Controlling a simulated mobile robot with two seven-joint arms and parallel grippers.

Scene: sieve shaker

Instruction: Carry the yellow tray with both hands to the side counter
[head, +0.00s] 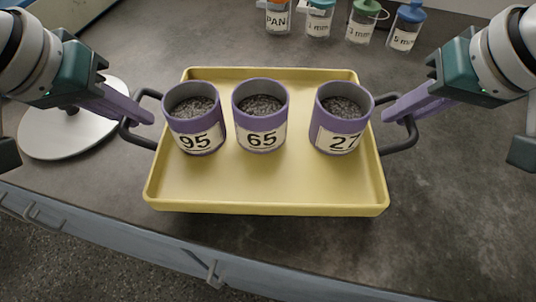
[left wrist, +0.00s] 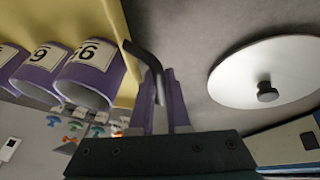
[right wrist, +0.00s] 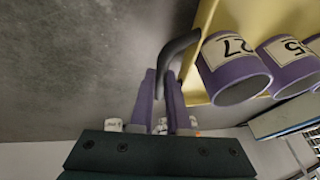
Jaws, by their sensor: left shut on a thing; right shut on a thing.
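The yellow tray (head: 265,188) is in the middle of the head view, with a dark handle at each side. Three purple cups stand upright on it, each filled with dark grains: cup 95 (head: 195,141), cup 65 (head: 261,138) and cup 27 (head: 338,138). My left gripper (head: 150,117) is shut on the left handle (left wrist: 154,62). My right gripper (head: 388,117) is shut on the right handle (right wrist: 175,52). The tray looks level; I cannot tell whether it touches the counter below.
Several lidded jars, one marked PAN (head: 278,18), stand at the back of the dark grey counter (head: 420,215). A white round disc with a knob (left wrist: 266,74) lies to the left of the tray. The counter's front edge, with blue-grey drawers (head: 150,248), is close below the tray.

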